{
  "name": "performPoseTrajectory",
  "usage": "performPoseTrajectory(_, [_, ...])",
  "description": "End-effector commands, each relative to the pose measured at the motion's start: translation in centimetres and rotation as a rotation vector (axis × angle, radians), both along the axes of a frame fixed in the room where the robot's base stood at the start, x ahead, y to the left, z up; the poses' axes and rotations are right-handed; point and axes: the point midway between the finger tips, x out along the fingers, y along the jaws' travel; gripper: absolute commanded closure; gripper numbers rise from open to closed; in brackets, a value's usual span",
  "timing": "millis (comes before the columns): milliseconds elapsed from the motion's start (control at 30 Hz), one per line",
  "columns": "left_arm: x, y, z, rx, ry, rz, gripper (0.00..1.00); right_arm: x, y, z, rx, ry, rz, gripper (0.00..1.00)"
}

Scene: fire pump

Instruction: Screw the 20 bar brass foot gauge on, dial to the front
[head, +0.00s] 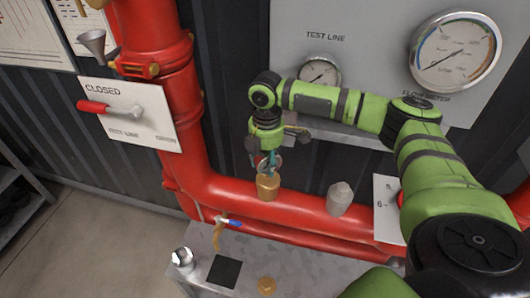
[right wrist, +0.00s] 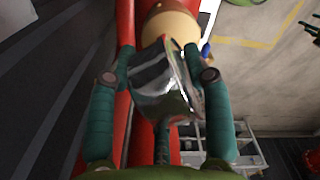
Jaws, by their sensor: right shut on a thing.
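My right gripper (head: 268,160) is shut on a shiny silver round gauge, which shows in the right wrist view (right wrist: 165,85) between the two teal fingers. The gauge is right above a brass fitting (head: 268,187) on the red pipe; the same fitting shows beyond it in the right wrist view (right wrist: 168,28). I cannot tell whether the gauge's foot is touching or inside the fitting. In the head view the fingers mostly hide the gauge, and its dial markings and facing cannot be read. My left gripper is not in view.
A grey bench (head: 310,278) below holds a silver round piece (head: 182,258), a black square (head: 224,271) and a brass piece (head: 267,285). A grey capped fitting (head: 340,198) stands right of the brass one.

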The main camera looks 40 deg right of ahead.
Motion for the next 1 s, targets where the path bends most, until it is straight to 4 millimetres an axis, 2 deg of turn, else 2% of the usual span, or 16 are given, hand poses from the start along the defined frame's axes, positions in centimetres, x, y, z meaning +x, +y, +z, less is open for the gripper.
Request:
performPoseTrajectory(100, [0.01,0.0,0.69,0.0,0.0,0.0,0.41,-0.05,-0.17,0.17,-0.001,0.002,-0.09,0.89])
performPoseTrajectory(467, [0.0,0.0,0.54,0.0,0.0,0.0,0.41,-0.02,-0.25,0.06,-0.001,-0.001,-0.131,0.89])
performPoseTrajectory(700, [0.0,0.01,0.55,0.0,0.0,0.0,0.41,-0.34,-0.63,0.02,-0.002,0.0,-0.468,0.89])
performPoseTrajectory(833, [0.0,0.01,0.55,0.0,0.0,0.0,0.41,-0.28,-0.6,0.06,-0.002,-0.001,-0.503,0.89])
performPoseTrajectory(1000, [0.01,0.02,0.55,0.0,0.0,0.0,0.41,-0.3,-0.57,0.06,-0.001,0.0,-0.692,0.89])
